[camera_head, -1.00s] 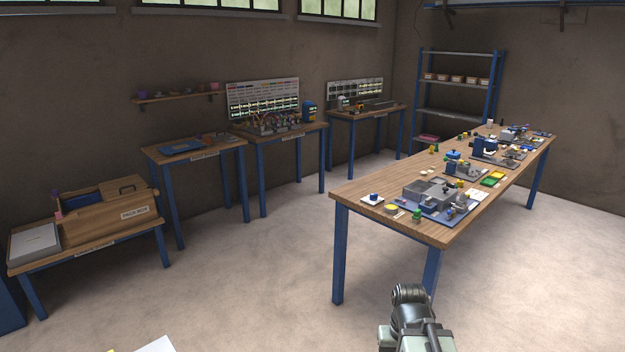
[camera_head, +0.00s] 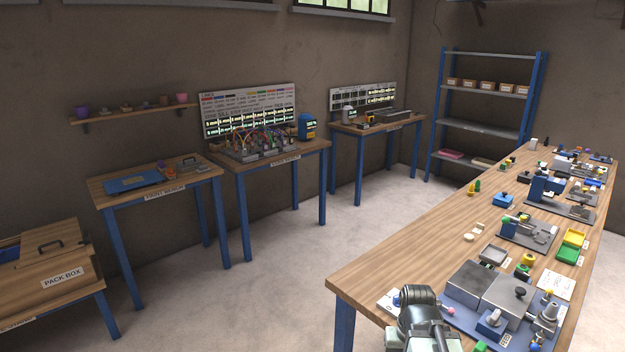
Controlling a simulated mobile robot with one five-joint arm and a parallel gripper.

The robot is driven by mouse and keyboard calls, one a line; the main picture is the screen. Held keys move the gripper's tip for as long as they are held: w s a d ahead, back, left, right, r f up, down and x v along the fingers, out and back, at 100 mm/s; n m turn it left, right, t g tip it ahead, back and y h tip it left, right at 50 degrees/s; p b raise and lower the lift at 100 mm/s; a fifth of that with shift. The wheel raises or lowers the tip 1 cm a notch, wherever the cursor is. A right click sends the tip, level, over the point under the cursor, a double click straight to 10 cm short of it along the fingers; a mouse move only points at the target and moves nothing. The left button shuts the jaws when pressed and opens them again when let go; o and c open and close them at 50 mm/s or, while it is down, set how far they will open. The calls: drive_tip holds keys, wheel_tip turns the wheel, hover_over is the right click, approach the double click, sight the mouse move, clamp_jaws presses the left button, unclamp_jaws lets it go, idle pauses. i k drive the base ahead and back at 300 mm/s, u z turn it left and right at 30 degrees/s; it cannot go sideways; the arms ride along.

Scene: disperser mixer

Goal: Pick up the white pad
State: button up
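A flat white piece (camera_head: 388,301) lies at the near left corner of the long wooden workbench (camera_head: 395,257). My arm covers part of it, and a small blue and pink item shows beside my arm there. I cannot tell for sure whether this piece is the white pad. A white printed sheet (camera_head: 556,285) lies farther right on the same bench. My arm rises from the bottom of the view in front of the bench's near end; its gripper fingers do not show.
A blue board with grey metal blocks (camera_head: 468,283) fills the near right of the bench. Small trays and machines stand behind it. Small pale discs (camera_head: 469,238) lie mid-bench. Side tables and a pack box (camera_head: 62,277) line the left wall. Open floor lies between.

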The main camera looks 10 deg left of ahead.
sight(204, 168)
drive_tip(key=z, duration=0.05)
drive_tip(key=i, duration=0.15)
drive_tip(key=u, duration=1.75)
drive_tip(key=i, duration=3.15)
drive_tip(key=z, duration=1.1)
